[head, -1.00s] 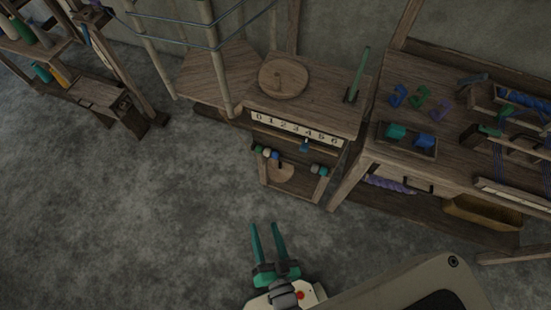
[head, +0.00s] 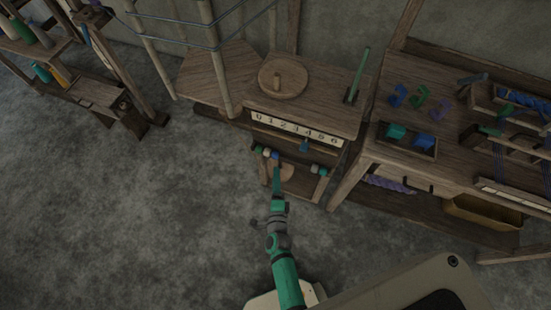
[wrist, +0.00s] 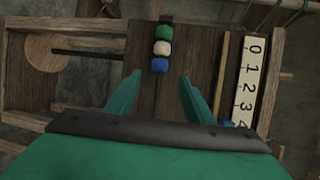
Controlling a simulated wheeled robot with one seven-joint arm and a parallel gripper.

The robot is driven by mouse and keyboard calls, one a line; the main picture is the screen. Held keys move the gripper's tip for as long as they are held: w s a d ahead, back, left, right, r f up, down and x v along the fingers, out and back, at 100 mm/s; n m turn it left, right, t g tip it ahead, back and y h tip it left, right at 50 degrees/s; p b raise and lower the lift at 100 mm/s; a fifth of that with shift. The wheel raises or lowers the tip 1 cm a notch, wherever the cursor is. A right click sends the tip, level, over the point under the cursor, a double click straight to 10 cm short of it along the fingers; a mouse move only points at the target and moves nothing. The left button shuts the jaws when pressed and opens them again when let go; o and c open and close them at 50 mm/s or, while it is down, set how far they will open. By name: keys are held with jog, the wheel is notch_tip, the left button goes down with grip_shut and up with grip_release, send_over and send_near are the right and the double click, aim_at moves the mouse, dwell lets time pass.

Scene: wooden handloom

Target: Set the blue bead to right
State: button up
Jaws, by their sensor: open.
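The blue bead (head: 275,155) is the last of a short row at the left of the bead rail under the number strip. It also shows in the wrist view (wrist: 160,65), touching or nearly touching a cream bead (wrist: 162,48), with a green bead (wrist: 164,33) beyond. My gripper (head: 277,174) is in front of the rail, close to the blue bead. In the wrist view its teal fingers (wrist: 159,76) are open, with the blue bead in line with the gap between their tips. I cannot tell whether the tips reach its depth.
The number strip (head: 297,130) runs above the rail, with a blue marker (head: 304,145) below it. More beads (head: 318,170) sit at the rail's right end. A round wooden disc (wrist: 44,52) with a dark rod is left in the wrist view. The rail's middle is clear.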

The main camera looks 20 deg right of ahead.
aim_at(275, 155)
jog(key=x, duration=0.9)
jog(key=shift+w, duration=0.3)
jog(key=shift+d, duration=0.15)
grip_shut()
